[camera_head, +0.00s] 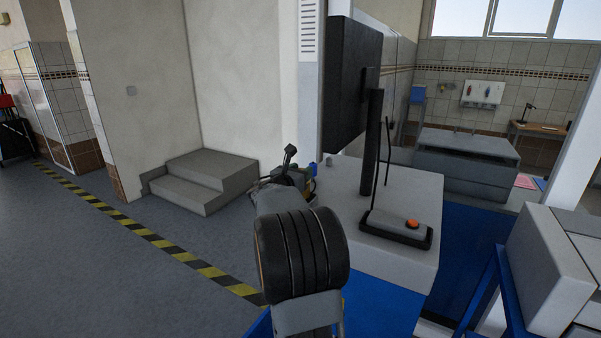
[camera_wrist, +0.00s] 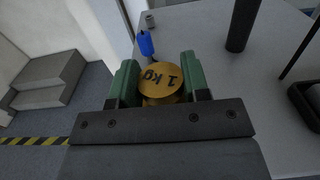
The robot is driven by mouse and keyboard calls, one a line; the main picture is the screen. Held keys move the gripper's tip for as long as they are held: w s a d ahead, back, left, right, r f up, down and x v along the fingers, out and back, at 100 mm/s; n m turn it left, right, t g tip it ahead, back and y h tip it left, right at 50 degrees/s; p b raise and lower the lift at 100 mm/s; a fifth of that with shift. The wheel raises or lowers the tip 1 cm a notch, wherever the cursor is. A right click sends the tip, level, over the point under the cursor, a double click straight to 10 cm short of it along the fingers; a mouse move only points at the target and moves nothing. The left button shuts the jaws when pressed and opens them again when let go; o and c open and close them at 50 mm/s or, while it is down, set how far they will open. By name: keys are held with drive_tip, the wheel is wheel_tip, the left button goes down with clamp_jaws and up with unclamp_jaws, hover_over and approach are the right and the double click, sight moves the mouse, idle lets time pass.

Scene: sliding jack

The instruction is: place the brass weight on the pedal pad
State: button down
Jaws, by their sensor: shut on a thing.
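The brass weight (camera_wrist: 162,80), a gold disc marked "1 kg", sits between the green fingers of my gripper (camera_wrist: 158,84) in the wrist view. My gripper is shut on it, over the left part of a light grey worktop (camera_wrist: 240,110). In the head view my gripper (camera_head: 290,178) is mostly hidden behind my own arm, near the worktop's left edge. I cannot make out a pedal pad for certain. A black-rimmed grey base with an orange button (camera_head: 411,223) stands on the worktop to the right.
A dark post (camera_head: 372,145) and a thin rod (camera_head: 388,150) rise from the worktop. A small blue cylinder (camera_wrist: 146,44) and a small grey one (camera_wrist: 151,20) lie beyond my fingers. Grey steps (camera_head: 205,180) stand left, with open floor before them. Grey blocks (camera_head: 548,270) stand right.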

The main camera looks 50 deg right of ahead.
idle(0.4)
drive_tip(key=c, duration=0.6)
unclamp_jaws()
drive_tip(key=shift+f, duration=0.15)
drive_tip(key=shift+a, duration=0.2)
drive_tip(key=b+v, duration=0.3)
drive_tip(key=v, duration=0.9)
drive_tip(key=s+a+f+m+y, duration=0.4)
drive_tip(key=a+m, duration=0.3)
drive_tip(key=a, duration=0.2)
drive_tip(key=s+a+f+m+y, duration=0.5)
drive_tip(key=a+f+m+y, duration=0.1)
drive_tip(key=a, duration=0.3)
drive_tip(key=s+a+f+m+y, duration=0.5)
drive_tip(key=a+f+m+y, duration=0.1)
drive_tip(key=a, duration=0.3)
drive_tip(key=shift+a+m+y, duration=0.35)
drive_tip(key=shift+m+y, duration=0.35)
drive_tip(key=shift+m, duration=0.2)
drive_tip(key=shift+f, duration=0.1)
